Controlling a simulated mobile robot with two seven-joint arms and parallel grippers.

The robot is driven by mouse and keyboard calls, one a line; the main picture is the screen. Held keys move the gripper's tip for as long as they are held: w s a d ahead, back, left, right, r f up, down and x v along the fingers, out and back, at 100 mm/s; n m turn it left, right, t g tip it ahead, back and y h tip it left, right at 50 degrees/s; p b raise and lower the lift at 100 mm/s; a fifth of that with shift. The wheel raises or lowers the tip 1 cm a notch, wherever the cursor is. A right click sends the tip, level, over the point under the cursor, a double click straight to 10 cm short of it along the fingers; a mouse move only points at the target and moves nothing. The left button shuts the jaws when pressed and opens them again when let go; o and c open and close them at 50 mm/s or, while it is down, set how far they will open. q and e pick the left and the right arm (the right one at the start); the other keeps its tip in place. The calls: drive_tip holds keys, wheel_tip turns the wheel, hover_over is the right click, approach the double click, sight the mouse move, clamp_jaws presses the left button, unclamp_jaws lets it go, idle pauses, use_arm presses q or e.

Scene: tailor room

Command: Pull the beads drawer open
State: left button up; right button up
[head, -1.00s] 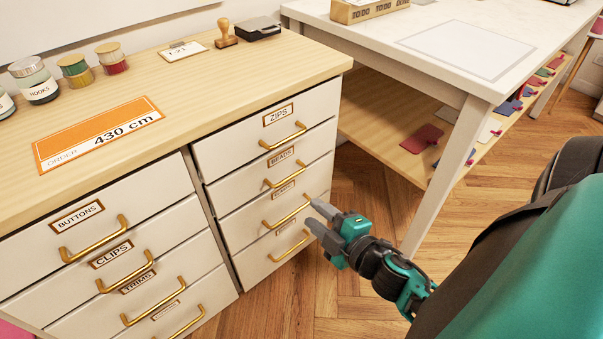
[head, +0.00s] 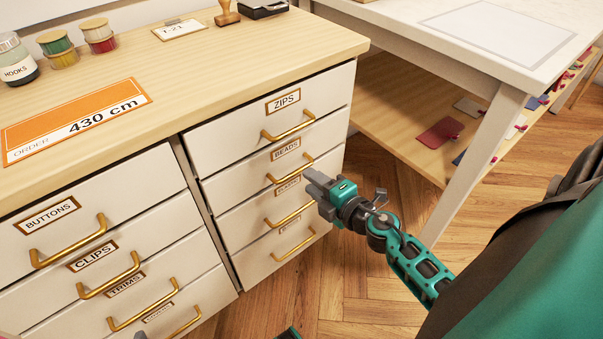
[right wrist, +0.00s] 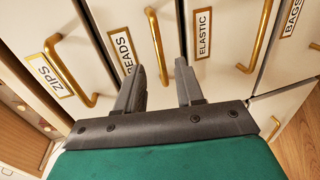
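The beads drawer (head: 235,182) is shut, second from the top in the right column of the white cabinet. Its brass handle (head: 291,171) also shows in the right wrist view (right wrist: 157,45), beside the partly covered BEADS label (right wrist: 124,50). My right gripper (head: 308,181) is just in front of the handle's lower right side. In the right wrist view its two grey fingers (right wrist: 160,68) are apart. The near end of the beads handle shows between them, and nothing is gripped. Of my left gripper, at most a small grey tip shows at the bottom edge of the head view.
The ZIPS handle (head: 288,127) is just above and the ELASTIC handle (head: 290,214) just below. A white table (head: 505,115) with a wooden lower shelf stands at right. Floor (head: 375,285) before the cabinet is clear.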

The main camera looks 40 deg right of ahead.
drive_tip(key=shift+x, duration=2.5)
clamp_jaws()
